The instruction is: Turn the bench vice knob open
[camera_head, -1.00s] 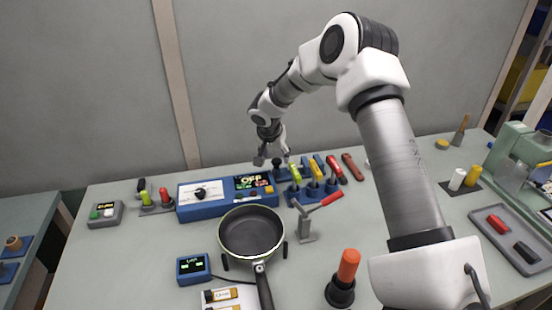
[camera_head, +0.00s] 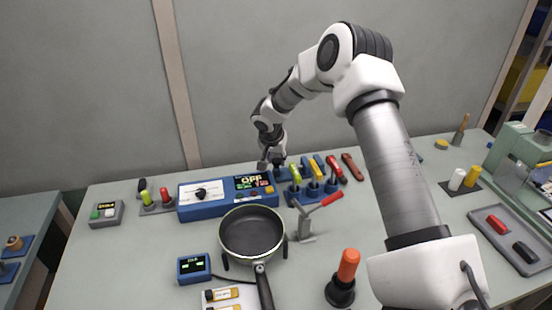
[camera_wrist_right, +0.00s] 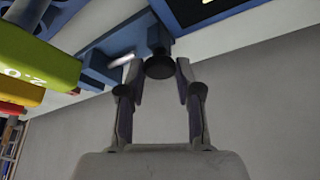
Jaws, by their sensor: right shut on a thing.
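The bench vice (camera_head: 282,175) is a small blue body at the back of the bench, beside the blue control box. Its black round knob (camera_wrist_right: 159,66) shows in the right wrist view, between the two fingers of my right gripper (camera_wrist_right: 158,78). In the head view my right gripper (camera_head: 271,168) points down at the vice, with the knob mostly hidden behind it. The right gripper is shut on the knob. The vice's blue body (camera_wrist_right: 98,70) also shows in the wrist view. My left gripper is out of view.
The blue control box (camera_head: 205,210) stands left of the vice. Screwdrivers in a blue rack (camera_head: 312,190) are close on its right. A frying pan (camera_head: 252,235), a red-handled clamp (camera_head: 306,228) and an orange-handled tool (camera_head: 347,268) stand nearer. Bare bench lies between them.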

